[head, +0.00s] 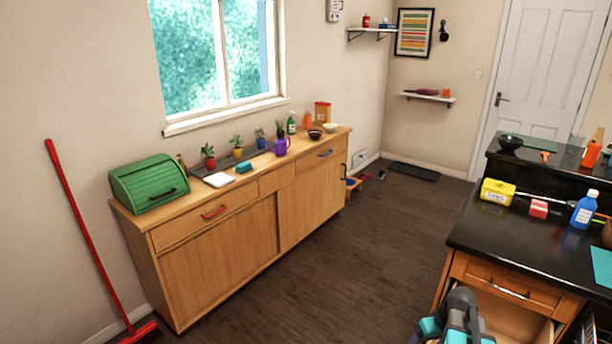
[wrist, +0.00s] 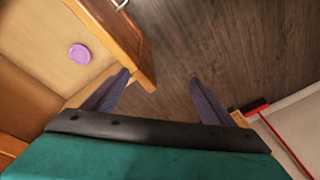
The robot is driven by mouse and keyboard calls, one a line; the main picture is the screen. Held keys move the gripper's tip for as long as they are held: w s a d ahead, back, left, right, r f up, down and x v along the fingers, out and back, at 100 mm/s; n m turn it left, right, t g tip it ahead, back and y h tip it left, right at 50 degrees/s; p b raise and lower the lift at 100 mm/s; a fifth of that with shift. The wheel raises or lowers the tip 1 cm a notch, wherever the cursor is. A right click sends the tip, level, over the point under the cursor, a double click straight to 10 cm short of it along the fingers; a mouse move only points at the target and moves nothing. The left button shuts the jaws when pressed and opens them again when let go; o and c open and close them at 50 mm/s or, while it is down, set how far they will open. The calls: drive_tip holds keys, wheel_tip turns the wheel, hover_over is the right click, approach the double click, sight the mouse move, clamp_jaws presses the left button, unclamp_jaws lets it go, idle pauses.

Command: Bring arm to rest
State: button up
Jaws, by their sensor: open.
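My gripper (wrist: 160,88) is open and empty in the wrist view, its two dark fingers spread apart over the brown wooden floor. Its left finger overlaps the edge of an open wooden drawer (wrist: 135,45). A round purple thing (wrist: 79,54) lies inside this drawer, apart from the fingers. In the head view, teal and grey parts of my arm show at the bottom, in front of the wooden cabinet under the black counter. The fingertips cannot be made out there.
The black counter (head: 475,236) bears a yellow container (head: 497,192) and a blue bottle (head: 584,210). Its open drawer (head: 510,318) is beside my arm. A wooden sideboard (head: 215,262) stands along the left wall. A red broom (head: 90,235) leans left of it. The floor (head: 350,270) between is clear.

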drive_tip(key=s+a+f+m+g+h, duration=0.1)
drive_tip(key=a+f, duration=0.1)
drive_tip(key=a, duration=0.9)
drive_tip(key=s+a+f+g+h, duration=0.1)
drive_tip(key=s+a, duration=0.1)
drive_tip(key=a, duration=0.9)
drive_tip(key=s+f+g+b, duration=0.1)
drive_tip(key=s+f+b, duration=0.4)
drive_tip(key=s+f, duration=0.3)
drive_tip(key=s+f+g+b, duration=0.2)
drive_tip(key=s+f+b, duration=0.3)
drive_tip(key=f, duration=1)
drive_tip(key=s+f+g+b, duration=0.2)
drive_tip(key=s+f+b, duration=0.4)
drive_tip(key=s+f, duration=0.6)
drive_tip(key=shift+r, duration=0.1)
